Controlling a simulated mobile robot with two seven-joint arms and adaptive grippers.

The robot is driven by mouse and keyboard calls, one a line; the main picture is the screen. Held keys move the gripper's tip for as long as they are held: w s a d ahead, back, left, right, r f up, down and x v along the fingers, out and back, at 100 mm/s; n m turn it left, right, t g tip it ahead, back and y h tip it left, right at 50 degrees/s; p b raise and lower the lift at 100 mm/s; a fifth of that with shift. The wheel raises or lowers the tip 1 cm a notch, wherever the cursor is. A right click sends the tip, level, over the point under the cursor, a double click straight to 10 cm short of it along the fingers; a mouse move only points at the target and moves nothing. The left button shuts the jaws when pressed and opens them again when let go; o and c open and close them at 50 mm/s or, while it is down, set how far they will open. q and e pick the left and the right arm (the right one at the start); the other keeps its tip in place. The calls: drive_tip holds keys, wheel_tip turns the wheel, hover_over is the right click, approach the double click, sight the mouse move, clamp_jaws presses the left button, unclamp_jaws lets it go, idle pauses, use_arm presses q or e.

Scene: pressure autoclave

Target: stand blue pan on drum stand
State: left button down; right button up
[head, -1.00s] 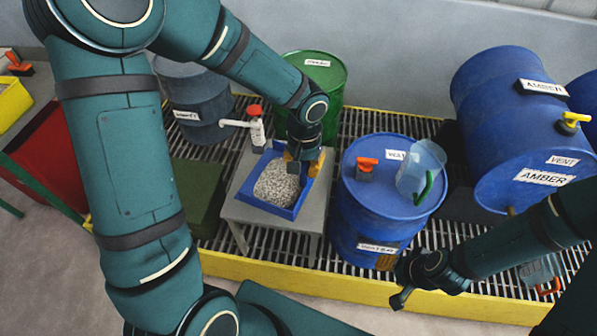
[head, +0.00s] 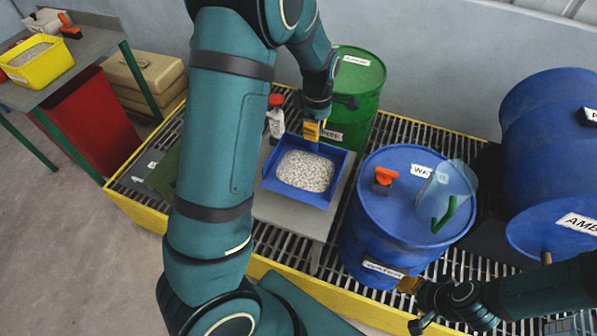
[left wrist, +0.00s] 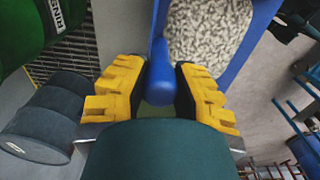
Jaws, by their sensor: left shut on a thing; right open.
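The blue pan (head: 328,197), filled with pale granules, is level at the grey stand (head: 285,219). I cannot tell whether its bottom touches the top. My left gripper (head: 312,131) is at the pan's far edge. In the left wrist view, the yellow fingers of the left gripper (left wrist: 160,92) are shut around the pan's blue handle (left wrist: 160,70), with the granules beyond. My right gripper (head: 409,284) is open and low beside the front of the blue water drum (head: 375,235). Its fingers are partly hidden.
A white bottle with red cap (head: 276,122) stands close behind the pan's left corner. A green drum (head: 365,90) is behind. The water drum, with a clear jug (head: 447,190) on top, stands right of the stand. A yellow bin (head: 38,62) is on the left bench.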

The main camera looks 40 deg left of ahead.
sight(314, 153)
use_arm(q)
wheel_tip(314, 153, down, 10)
drive_tip(key=shift+r+b, duration=0.2)
drive_tip(key=shift+b, duration=1)
drive_tip(key=shift+r, duration=0.1)
drive_tip(key=c, duration=0.8)
unclamp_jaws()
wheel_tip(314, 153, up, 12)
drive_tip(key=p, duration=0.3)
